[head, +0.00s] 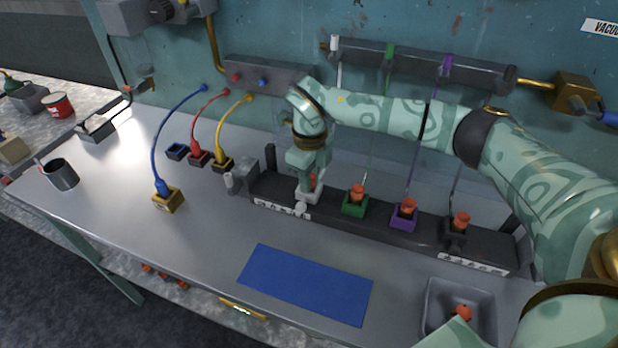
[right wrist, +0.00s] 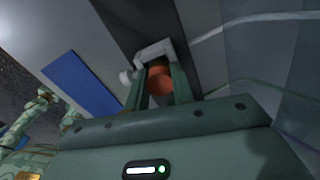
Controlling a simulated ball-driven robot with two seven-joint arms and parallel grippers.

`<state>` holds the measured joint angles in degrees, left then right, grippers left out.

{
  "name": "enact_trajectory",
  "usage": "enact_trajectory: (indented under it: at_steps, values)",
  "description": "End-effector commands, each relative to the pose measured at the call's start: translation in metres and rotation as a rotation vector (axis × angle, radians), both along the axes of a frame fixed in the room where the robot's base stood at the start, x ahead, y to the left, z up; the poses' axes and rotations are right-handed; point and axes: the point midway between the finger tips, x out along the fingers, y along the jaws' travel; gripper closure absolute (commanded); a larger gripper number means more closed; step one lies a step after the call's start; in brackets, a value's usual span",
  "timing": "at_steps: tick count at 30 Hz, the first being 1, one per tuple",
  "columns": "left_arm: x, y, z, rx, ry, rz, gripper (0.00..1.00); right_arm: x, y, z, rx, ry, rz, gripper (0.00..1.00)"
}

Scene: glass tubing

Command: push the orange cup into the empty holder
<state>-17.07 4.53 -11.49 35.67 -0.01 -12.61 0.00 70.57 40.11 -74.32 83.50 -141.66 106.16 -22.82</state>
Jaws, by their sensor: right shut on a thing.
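My right gripper (head: 312,178) points down at the white holder (head: 308,194), at the left end of the dark rail. It is shut on an orange cup (head: 313,181), mostly hidden by the fingers in the head view. In the right wrist view the orange cup (right wrist: 159,80) sits between the two fingers, with the white holder (right wrist: 154,50) around or just beyond it. I cannot tell how deep the cup sits. Other orange cups are in the green holder (head: 354,206), the purple holder (head: 404,217) and the black holder (head: 455,236). My left gripper is not in view.
A grey tray (head: 433,303) with an orange piece stands at the front right. A blue mat (head: 305,284) lies in front of the rail (head: 380,222). Thin tubes rise from the holders to the upper rack (head: 420,63). Coloured cables and plugs stand left.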

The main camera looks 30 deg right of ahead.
Motion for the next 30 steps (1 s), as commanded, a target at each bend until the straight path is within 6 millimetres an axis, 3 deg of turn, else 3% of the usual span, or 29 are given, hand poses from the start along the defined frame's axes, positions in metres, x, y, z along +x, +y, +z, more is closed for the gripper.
enact_trajectory:
  at_steps: [7,21,22,24,30]
  values:
    - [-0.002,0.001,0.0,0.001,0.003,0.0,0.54,0.0,0.0,0.001,0.0,-0.002,0.0,0.97]
    - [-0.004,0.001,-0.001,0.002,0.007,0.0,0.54,-0.002,0.0,-0.016,-0.004,0.006,0.001,0.97]
    - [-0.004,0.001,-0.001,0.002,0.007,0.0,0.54,-0.002,0.0,-0.016,-0.004,0.007,0.001,0.7]
    - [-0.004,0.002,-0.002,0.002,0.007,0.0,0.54,-0.003,0.0,-0.016,-0.004,0.008,0.001,0.54]
    - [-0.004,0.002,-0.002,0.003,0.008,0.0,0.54,-0.003,0.002,-0.017,-0.001,0.011,0.003,0.54]
